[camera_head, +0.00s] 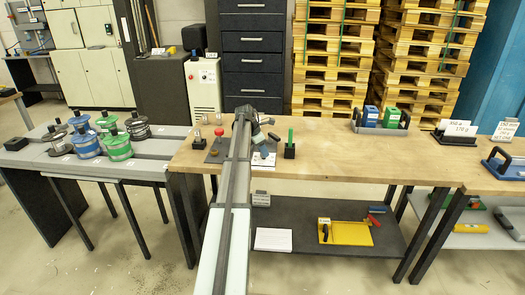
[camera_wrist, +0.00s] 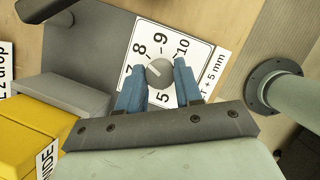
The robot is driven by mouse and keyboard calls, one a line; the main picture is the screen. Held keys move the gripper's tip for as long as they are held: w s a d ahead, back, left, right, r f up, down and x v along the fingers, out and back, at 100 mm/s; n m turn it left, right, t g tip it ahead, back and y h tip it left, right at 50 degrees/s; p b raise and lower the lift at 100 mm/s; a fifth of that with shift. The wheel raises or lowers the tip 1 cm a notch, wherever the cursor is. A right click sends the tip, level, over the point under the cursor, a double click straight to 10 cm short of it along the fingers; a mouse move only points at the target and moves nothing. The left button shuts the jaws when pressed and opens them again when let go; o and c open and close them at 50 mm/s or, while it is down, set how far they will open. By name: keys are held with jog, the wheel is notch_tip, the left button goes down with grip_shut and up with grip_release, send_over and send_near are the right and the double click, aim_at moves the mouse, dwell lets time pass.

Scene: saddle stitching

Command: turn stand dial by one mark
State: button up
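The stand dial (camera_wrist: 159,73) is a round grey knob on a white plate (camera_wrist: 208,55) with black numbers; 5, 7, 8, 9 and 10 can be read. A light line on the knob points up-left, roughly toward the 8. My gripper (camera_wrist: 160,70) has one blue finger on each side of the knob, both appearing to touch it. In the head view, the end of my arm hangs over the back of the wooden table and hides the dial; part of a white plate (camera_head: 263,159) shows there.
In the wrist view, a yellow and grey block (camera_wrist: 28,125) stands close at left and a green-grey post on a dark round flange (camera_wrist: 265,90) at right. In the head view, a green upright on a black block (camera_head: 290,148) stands right of my arm; the table's middle is clear.

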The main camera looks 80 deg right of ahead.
jog(key=c, duration=0.5)
jog(key=shift+m, duration=0.3)
jog(key=m+y, duration=0.1)
jog(key=m, duration=0.2)
jog(key=shift+w+d+g, duration=0.1)
jog(key=shift+d+g, duration=0.1)
jog(key=shift+g, duration=0.2)
jog(key=m+y, duration=0.2)
jog(key=m, duration=0.3)
jog(key=o, duration=1)
jog(key=shift+o, duration=0.2)
